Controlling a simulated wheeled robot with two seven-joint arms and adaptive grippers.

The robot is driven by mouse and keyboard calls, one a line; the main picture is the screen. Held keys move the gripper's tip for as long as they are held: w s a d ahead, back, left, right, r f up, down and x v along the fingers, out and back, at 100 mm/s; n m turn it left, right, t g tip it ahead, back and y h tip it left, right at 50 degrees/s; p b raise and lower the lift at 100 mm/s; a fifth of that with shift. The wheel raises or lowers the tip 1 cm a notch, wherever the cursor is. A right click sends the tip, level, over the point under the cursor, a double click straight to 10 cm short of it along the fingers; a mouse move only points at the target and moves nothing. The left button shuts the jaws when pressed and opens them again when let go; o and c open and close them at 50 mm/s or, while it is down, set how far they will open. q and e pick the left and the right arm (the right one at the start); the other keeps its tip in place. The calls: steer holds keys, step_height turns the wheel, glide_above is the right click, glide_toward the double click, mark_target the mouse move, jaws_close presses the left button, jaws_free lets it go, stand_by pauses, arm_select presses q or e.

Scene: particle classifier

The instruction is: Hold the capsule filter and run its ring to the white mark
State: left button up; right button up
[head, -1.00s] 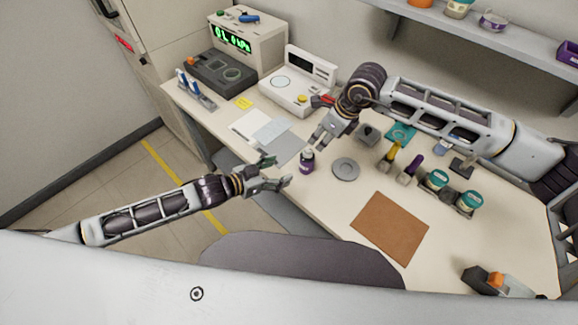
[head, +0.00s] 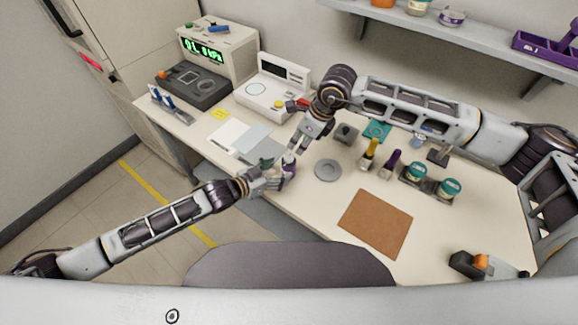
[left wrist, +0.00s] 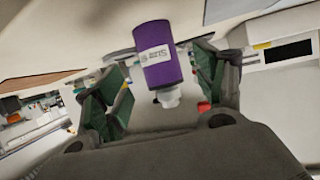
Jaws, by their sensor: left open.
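The capsule filter is a small purple cylinder (head: 289,170) with a white top, standing at the table's front left edge. In the left wrist view the purple body (left wrist: 158,60) shows a white printed label and a white neck (left wrist: 170,97). My left gripper (head: 277,177) is open at the filter, its green-padded fingers (left wrist: 160,95) on either side. A gap shows on the left; the right finger is nearer. My right gripper (head: 297,147) points down just above the filter's top; its finger opening is too small to judge. I cannot make out the ring or a white mark.
A grey block (head: 346,134), yellow (head: 370,150) and purple (head: 391,163) upright items and teal-lidded jars (head: 449,187) stand right. Papers (head: 240,138) and instruments (head: 264,92) are behind.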

mark_target(283, 169)
arm_select(q)
steer(key=shift+x, duration=3.15)
steer(key=shift+s, duration=0.1)
steer(key=shift+c, duration=0.3)
jaws_close()
